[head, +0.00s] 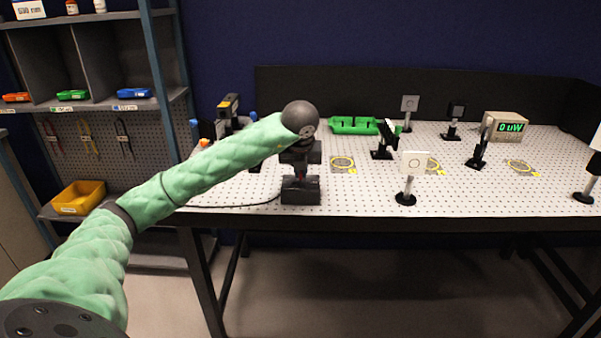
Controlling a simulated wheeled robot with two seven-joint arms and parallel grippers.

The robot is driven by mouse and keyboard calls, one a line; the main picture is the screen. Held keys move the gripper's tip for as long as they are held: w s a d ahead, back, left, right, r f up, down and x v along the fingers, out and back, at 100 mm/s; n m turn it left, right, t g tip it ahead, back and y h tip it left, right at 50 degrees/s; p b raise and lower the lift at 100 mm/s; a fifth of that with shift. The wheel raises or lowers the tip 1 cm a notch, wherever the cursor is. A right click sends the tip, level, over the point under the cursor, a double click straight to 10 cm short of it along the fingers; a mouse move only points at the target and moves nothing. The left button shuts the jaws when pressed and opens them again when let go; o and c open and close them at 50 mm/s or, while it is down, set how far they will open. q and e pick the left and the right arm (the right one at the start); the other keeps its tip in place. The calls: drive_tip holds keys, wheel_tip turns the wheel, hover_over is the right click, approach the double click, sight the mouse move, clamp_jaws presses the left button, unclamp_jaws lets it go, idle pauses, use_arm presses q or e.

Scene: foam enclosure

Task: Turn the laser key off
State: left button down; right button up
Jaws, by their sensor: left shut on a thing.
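My left arm in its green padded sleeve reaches in from the left, and its dark wrist bends down at the front edge of the perforated optical table (365,190). My left gripper (300,188) is at that front edge, its fingers hidden behind the dark hand and wrist. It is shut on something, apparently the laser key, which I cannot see. A black cable (245,206) runs along the table to this spot. A dark device that looks like the laser (231,104) stands behind my arm, partly covered. A meter (506,126) at the back right reads "0 uW". My right gripper is not in view.
A white square card (413,164) on a post stands right of my gripper. Several posts with optics and a green tray (353,125) stand farther back. Shelves with a yellow bin (79,197) are at the left. The table's front right is mostly clear.

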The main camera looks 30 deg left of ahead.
use_arm(q)
drive_tip(key=shift+r, duration=0.1)
drive_tip(key=c, duration=1.5)
unclamp_jaws()
drive_tip(key=shift+c, duration=0.2)
